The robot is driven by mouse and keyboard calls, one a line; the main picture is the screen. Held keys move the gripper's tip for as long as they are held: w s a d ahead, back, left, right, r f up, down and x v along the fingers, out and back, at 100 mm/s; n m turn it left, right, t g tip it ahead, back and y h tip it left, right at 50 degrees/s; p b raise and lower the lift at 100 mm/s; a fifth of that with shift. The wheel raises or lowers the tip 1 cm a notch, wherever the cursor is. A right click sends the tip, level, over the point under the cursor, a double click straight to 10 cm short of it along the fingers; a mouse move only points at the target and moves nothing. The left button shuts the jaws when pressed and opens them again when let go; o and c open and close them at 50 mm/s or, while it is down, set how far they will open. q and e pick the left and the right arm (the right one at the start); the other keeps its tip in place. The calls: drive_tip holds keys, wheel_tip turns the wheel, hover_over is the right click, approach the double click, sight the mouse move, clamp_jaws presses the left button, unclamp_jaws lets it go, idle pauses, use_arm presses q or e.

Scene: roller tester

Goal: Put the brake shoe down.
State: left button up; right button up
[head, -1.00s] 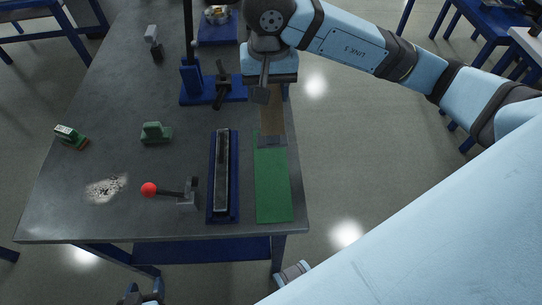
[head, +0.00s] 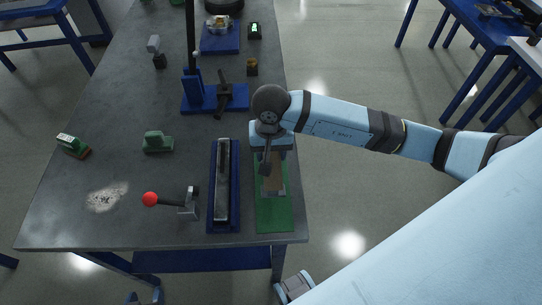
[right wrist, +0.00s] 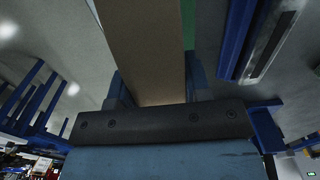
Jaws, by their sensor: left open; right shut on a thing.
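The brake shoe (head: 274,184) is a long, flat brown piece, held over the green mat (head: 274,219) at the table's right edge. My right gripper (head: 265,165) is shut on it from above and hides its far part. In the right wrist view the shoe (right wrist: 147,50) runs away from the jaws as a wide brown slab, with a thin green strip of mat beside it. I cannot tell whether the shoe touches the mat.
A blue tray (head: 213,222) with a long dark metal bar (head: 223,180) lies just left of the mat. A red-knobbed lever (head: 150,199), a green block (head: 157,142) and a blue stand (head: 197,101) are further left and behind. The mat's near end is clear.

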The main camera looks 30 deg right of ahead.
drive_tip(key=shift+f, duration=1.25)
drive_tip(key=shift+f, duration=0.2)
drive_tip(key=o, duration=1.1)
wheel_tip(320, 180, up, 12)
drive_tip(key=shift+r+b, duration=0.2)
drive_tip(key=shift+b, duration=0.3)
drive_tip(key=shift+a, duration=0.1)
